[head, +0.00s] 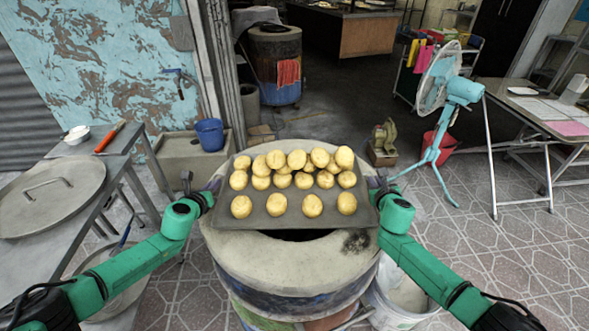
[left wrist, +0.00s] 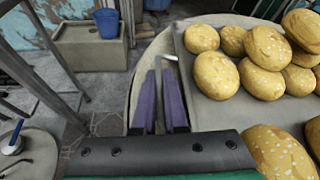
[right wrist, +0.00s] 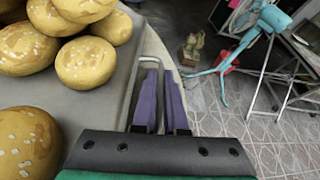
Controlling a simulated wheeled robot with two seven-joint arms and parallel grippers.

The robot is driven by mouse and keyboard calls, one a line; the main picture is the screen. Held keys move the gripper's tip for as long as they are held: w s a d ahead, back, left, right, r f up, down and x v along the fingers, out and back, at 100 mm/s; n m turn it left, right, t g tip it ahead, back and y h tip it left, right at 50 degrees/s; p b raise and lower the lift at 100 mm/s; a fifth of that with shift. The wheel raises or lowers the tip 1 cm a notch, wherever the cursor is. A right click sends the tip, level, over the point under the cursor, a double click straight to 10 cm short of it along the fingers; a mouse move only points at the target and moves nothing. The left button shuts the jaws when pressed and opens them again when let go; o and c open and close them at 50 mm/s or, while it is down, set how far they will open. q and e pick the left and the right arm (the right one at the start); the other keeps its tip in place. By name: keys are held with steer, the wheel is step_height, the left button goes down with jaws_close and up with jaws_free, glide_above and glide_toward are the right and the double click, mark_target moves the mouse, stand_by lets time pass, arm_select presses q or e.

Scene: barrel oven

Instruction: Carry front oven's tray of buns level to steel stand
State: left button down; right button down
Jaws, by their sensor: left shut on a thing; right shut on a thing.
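The dark tray (head: 275,222) bears several golden buns (head: 311,205), bunched and partly piled toward its far side. It is over the front barrel oven (head: 300,272), hiding most of its dark mouth. Its near edge looks level from side to side; I cannot tell its front-to-back tilt. My left gripper (head: 208,197) is shut on the tray's left handle, seen in the left wrist view (left wrist: 170,62). My right gripper (head: 375,192) is shut on the right handle, seen in the right wrist view (right wrist: 147,62). A grey table or stand (head: 97,143) is at the left; I cannot tell whether it is the steel stand.
A round metal lid (head: 52,198) lies at the left, near a red-handled tool (head: 110,137) and a white bowl (head: 76,134). A white bucket (head: 405,290) stands right of the oven. A teal fan (head: 448,95) and a folding table (head: 540,115) are farther right. Tiled floor lies between.

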steer(key=shift+f, duration=0.1)
